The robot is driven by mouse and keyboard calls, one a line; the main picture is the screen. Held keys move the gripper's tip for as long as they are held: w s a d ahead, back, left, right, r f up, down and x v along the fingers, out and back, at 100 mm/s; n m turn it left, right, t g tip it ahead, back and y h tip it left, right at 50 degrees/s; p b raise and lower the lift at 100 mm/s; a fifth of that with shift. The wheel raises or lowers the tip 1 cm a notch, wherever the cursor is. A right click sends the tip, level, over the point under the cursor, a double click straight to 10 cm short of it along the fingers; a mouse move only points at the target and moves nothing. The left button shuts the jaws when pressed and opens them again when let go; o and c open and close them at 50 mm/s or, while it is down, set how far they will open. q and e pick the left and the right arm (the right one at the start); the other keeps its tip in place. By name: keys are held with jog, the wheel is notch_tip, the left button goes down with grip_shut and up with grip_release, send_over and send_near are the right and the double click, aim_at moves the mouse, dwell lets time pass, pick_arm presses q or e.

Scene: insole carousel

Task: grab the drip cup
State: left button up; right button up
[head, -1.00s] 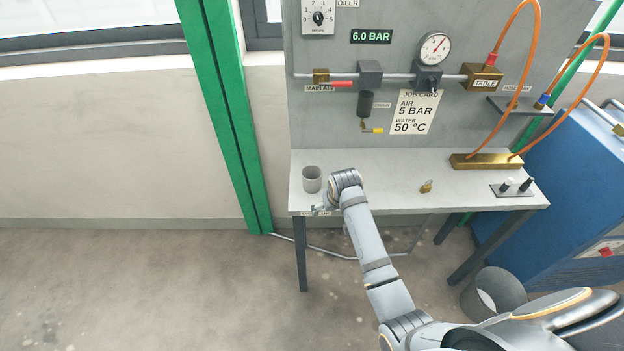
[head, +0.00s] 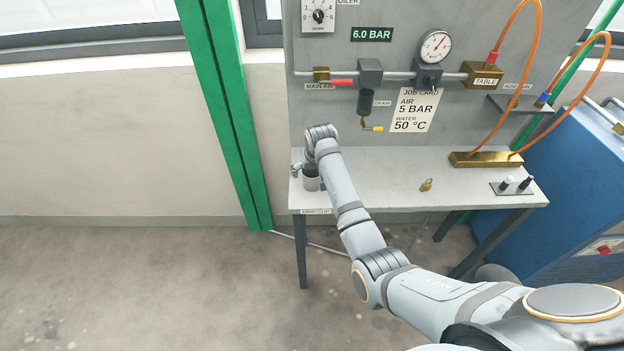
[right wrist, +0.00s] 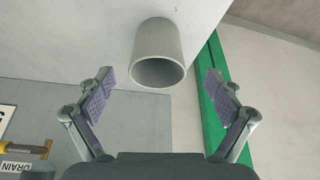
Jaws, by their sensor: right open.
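The drip cup (head: 311,184) is a small grey open-topped cup at the left end of the bench, partly hidden by my right arm in the head view. In the right wrist view the cup (right wrist: 158,50) shows with its open rim toward the camera. My right gripper (right wrist: 160,88) is open, one finger on each side of the rim in that picture. The cup is still beyond the fingertips, and neither pad visibly touches it. In the head view only a little of the right gripper (head: 296,170) shows, at the cup's upper left. My left gripper is out of view.
The bench (head: 385,188) also holds a brass padlock (head: 426,185), a brass manifold (head: 486,160) and a small plate with black knobs (head: 513,187). A drain valve with a yellow handle (head: 372,128) hangs on the panel behind. A green post (head: 225,110) stands left of the bench.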

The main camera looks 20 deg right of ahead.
aim_at(312, 172)
jog(key=x, duration=0.5)
jog(key=shift+w+d, duration=0.2)
jog(key=shift+w, duration=0.05)
jog(key=shift+s, duration=0.1)
jog(key=shift+c, duration=1.2)
jog(key=c, duration=1)
jog(key=shift+c, duration=0.2)
jog(key=shift+r, duration=0.2)
jog(key=shift+r, duration=0.35)
jog(key=s+d+r+b, duration=0.1)
jog(key=s+d+r, duration=0.2)
jog(key=s+r, duration=0.9)
jog(key=shift+s+b, duration=0.35)
jog(key=shift+s, duration=0.4)
